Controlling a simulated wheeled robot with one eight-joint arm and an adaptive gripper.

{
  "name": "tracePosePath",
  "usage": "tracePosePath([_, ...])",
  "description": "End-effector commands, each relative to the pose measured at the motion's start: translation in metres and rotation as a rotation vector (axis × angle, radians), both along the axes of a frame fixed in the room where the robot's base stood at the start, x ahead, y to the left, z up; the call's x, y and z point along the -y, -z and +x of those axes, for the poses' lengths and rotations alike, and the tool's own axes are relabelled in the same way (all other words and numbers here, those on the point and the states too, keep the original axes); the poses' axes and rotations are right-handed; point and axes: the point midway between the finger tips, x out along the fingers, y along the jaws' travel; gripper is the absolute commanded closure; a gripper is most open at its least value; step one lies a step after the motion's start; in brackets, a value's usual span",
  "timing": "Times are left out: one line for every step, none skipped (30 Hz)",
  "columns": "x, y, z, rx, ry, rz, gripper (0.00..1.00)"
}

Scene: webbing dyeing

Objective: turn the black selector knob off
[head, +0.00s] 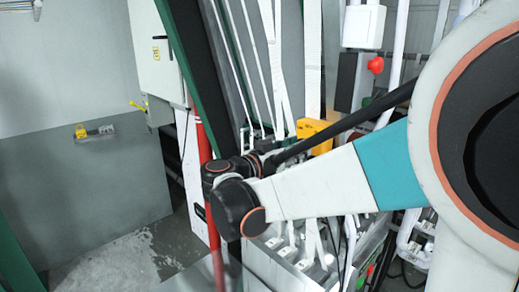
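I cannot make out the black selector knob in the head view. A small control panel with a red button (370,269) and a green button (361,283) shows low at the right, partly hidden behind my arm. My white and teal arm (318,186) crosses the right and middle of the view. Its dark wrist joints end near the red post. My gripper does not show, so I cannot see what it is near.
A red post (202,150) stands beside my wrist. White webbing straps (312,60) run down into a machine behind my arm. A red mushroom button (376,65) sticks out at the upper right. A pale cabinet (157,58) stands upper left. The floor at lower left (120,262) is clear.

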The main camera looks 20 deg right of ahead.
Motion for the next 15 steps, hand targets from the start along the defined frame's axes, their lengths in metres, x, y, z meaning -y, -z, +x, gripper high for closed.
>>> tracePosePath([-0.0002,0.0009,0.0001,-0.033,-0.001,-0.013,0.96])
tracePosePath([-0.0002,0.0010,0.0000,-0.055,-0.001,-0.021,0.96])
tracePosePath([-0.0002,0.0011,0.0000,-0.086,-0.001,-0.032,0.96])
tracePosePath([-0.0002,0.0011,0.0000,-0.110,-0.001,-0.041,0.96])
tracePosePath([-0.0002,0.0011,0.0000,-0.134,-0.001,-0.050,0.96])
tracePosePath([-0.0002,0.0010,0.0000,-0.167,-0.001,-0.061,0.96])
tracePosePath([-0.0002,0.0009,0.0000,-0.190,-0.001,-0.071,0.96])
tracePosePath([-0.0002,0.0008,0.0001,-0.215,-0.002,-0.080,0.96])
tracePosePath([-0.0002,0.0007,0.0001,-0.247,-0.002,-0.091,0.96])
tracePosePath([-0.0001,0.0007,0.0001,-0.270,-0.002,-0.100,0.96])
tracePosePath([-0.0001,0.0006,0.0001,-0.293,-0.002,-0.108,0.96])
tracePosePath([-0.0002,0.0006,-0.0001,-0.323,-0.002,-0.119,0.96])
tracePosePath([-0.0002,0.0006,-0.0002,-0.343,-0.002,-0.127,0.96])
tracePosePath([-0.0001,0.0006,-0.0002,-0.364,-0.002,-0.134,0.96])
tracePosePath([-0.0001,0.0005,-0.0003,-0.390,-0.002,-0.144,0.96])
